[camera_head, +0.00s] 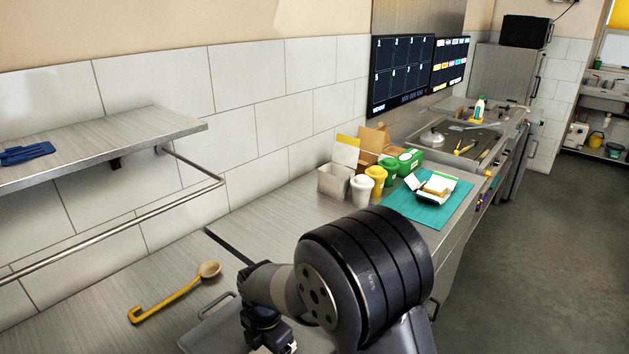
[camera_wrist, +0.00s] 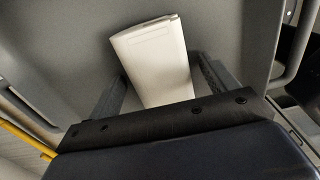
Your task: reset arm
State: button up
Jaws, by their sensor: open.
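In the wrist view, the two dark fingers of my gripper (camera_wrist: 158,72) stand apart, one on each side of a cream-white box-shaped object (camera_wrist: 150,50). I cannot tell whether either finger touches it. The object lies over a plain grey surface (camera_wrist: 60,50), and its lower end is hidden behind the gripper body. In the head view, my arm reaches down over the near counter, and its dark joint hides much of the area around the gripper.
A yellow-handled ladle (camera_head: 170,295) lies left of my arm on the steel counter (camera_head: 285,208). A grey metal pan or lid (camera_head: 215,330) with a handle is beside the arm. Cups (camera_head: 361,188), cartons and a teal mat (camera_head: 425,212) stand beyond. A wall shelf (camera_head: 100,145) is at left.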

jog(key=shift+r, duration=1.7)
